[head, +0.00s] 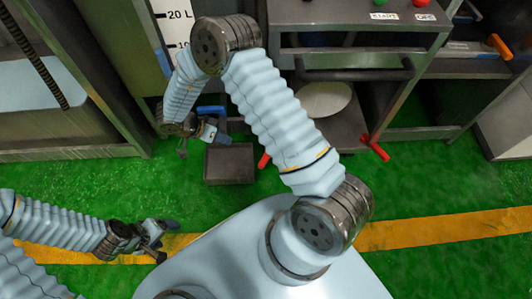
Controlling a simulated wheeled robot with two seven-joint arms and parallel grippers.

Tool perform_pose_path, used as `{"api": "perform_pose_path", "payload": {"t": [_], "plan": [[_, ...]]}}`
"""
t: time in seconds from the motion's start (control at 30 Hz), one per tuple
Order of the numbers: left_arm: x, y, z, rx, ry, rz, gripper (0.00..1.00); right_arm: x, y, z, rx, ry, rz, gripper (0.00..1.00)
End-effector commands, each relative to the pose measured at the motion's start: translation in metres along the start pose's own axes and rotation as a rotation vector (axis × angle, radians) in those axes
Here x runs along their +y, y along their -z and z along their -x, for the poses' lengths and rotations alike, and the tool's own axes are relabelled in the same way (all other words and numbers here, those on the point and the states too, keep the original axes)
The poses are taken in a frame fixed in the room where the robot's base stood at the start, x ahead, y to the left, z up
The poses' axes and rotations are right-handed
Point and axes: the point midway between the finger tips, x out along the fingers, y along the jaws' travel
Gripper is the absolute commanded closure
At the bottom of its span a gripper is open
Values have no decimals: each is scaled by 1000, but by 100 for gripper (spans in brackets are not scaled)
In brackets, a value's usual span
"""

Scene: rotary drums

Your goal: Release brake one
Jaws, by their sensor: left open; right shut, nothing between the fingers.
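A red lever (375,148) sticks out at the lower right of the machine frame, above the green floor. A second red lever (264,160) shows partly beside my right arm, which hides the rest of it. I cannot tell which of them is brake one. My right gripper (208,133) is shut and empty, just below a blue handle (211,109) and above a dark box; I cannot tell if it touches the handle. My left gripper (164,240) is open and empty, low at the left over the yellow floor line, well apart from both levers.
The dark box (230,164) stands on the floor. A round pale plate (325,99) is inside the machine frame under a dark bar (350,74). A green button (383,3) and a red button (421,3) are at the top. The green floor at the right is clear.

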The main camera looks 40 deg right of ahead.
Motion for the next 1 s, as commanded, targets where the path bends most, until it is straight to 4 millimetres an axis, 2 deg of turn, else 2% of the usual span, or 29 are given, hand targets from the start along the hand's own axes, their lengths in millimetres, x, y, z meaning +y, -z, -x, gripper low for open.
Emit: {"api": "perform_pose_path", "payload": {"t": [0.1, 0.37, 0.53, 0.67, 1.0], "plan": [[-1, 0, -2, 1, 1, 1, 26, 2, -7, 4, -27, -33, -5, 100], [-1, 1, -1, 2, 1, 2, 26, 3, -7, 4, -31, -36, -6, 100], [-2, 0, -3, 1, 1, 1, 26, 3, -7, -4, -30, -37, -6, 100], [-3, 0, -7, 0, 0, 1, 26, 4, -8, -23, -31, -38, -6, 100], [-6, -1, -19, -3, -3, 0, 26, 6, -11, -96, -30, -38, -6, 100]]}}
